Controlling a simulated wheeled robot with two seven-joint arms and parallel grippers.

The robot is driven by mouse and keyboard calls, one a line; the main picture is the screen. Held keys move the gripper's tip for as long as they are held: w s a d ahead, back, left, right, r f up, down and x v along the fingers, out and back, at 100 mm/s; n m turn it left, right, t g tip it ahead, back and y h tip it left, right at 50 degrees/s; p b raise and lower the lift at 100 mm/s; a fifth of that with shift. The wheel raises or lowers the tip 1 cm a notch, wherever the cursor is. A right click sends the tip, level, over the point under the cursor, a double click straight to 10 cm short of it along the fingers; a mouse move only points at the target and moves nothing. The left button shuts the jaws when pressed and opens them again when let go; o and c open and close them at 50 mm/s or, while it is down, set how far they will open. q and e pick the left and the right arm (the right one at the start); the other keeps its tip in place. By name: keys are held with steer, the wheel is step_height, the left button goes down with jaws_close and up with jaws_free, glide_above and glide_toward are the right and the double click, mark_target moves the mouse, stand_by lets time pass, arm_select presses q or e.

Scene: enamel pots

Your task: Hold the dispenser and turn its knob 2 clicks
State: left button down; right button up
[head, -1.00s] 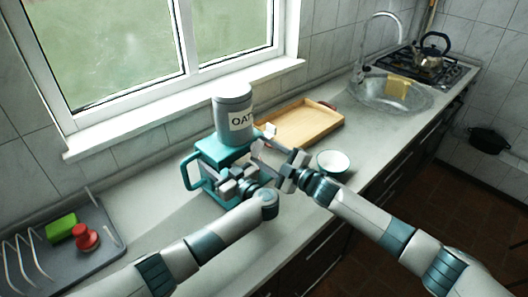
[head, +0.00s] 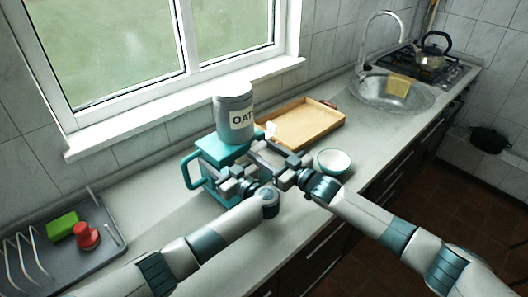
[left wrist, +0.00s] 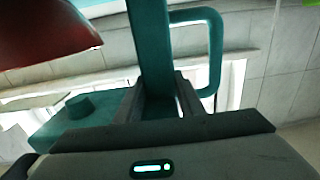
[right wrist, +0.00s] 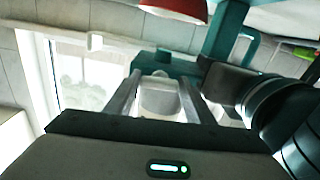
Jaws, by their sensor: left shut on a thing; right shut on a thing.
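The dispenser has a grey canister (head: 234,117) labelled "OAT", its last letters out of sight, on a teal stand (head: 212,150) with a side handle (head: 189,172). My left gripper (head: 232,180) is shut on a teal upright of the stand; the left wrist view shows this upright (left wrist: 150,60) between the fingers. My right gripper (head: 262,158) is at the stand's right side. In the right wrist view its fingers are on either side of a pale grey knob (right wrist: 160,100). The grippers hide the stand's front, and the knob is hidden in the head view.
A wooden tray (head: 335,118) lies behind to the right. A grey dish rack (head: 103,225) with a green block (head: 62,226) and a red item (head: 87,236) is at left. The sink (head: 375,92) is farther right.

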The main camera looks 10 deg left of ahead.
steer(key=shift+f+m, duration=0.15)
steer(key=shift+m, duration=0.35)
steer(key=o, duration=1.1)
steer(key=shift+c, duration=0.2)
steer(key=shift+s+a, duration=0.1)
steer(key=shift+s, duration=0.05)
steer(key=v, duration=0.8)
steer(key=shift+d, duration=0.25)
